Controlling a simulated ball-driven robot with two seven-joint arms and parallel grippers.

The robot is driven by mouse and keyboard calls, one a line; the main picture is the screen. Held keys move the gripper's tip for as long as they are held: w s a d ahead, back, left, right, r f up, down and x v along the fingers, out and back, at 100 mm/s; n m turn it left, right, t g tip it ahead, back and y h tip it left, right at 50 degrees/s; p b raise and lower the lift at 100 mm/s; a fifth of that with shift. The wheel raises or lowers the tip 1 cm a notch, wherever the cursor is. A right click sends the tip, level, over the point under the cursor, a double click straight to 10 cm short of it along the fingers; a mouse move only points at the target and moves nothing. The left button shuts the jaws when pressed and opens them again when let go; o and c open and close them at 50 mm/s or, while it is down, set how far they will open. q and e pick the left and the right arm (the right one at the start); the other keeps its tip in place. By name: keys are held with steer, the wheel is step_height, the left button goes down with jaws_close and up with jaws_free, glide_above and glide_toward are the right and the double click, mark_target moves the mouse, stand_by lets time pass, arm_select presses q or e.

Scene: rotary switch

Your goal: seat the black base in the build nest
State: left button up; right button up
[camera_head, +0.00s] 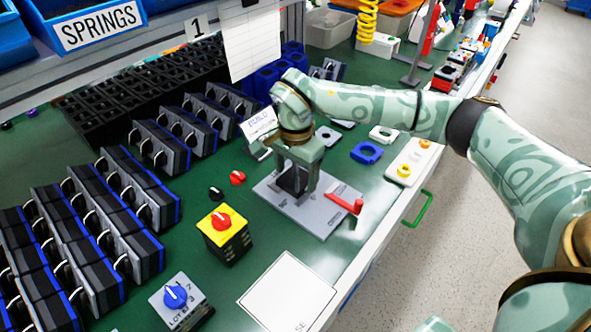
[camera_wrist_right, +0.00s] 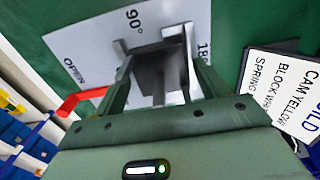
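The build nest is a grey plate (camera_head: 322,216) on the green bench, with a red lever (camera_head: 344,203) at its right side. In the right wrist view the plate (camera_wrist_right: 92,42) carries the marks "OPEN", "90°" and "180", and the red lever (camera_wrist_right: 78,101) lies at the left. My right gripper (camera_head: 294,178) points down over the plate. The black base (camera_head: 291,181) is between its fingers, and it also shows in the wrist view (camera_wrist_right: 150,78). The fingers hide its sides and lower edge, so I cannot tell whether it sits fully down. My left gripper is out of view.
A yellow-and-black switch (camera_head: 226,236) and a grey block with a blue knob (camera_head: 177,296) stand left of the plate. A white card (camera_head: 287,293) lies in front. Small black and red knobs (camera_head: 237,178) lie nearby. Rows of dark housings (camera_head: 125,180) fill the left.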

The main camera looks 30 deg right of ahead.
arm_select(q)
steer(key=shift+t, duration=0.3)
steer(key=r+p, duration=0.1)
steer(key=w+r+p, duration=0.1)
steer(key=p, duration=0.1)
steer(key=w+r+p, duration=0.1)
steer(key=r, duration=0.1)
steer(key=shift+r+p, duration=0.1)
steer(key=shift+p, duration=0.25)
arm_select(e)
step_height(320, 180, up, 12)
steer(key=shift+r, duration=0.2)
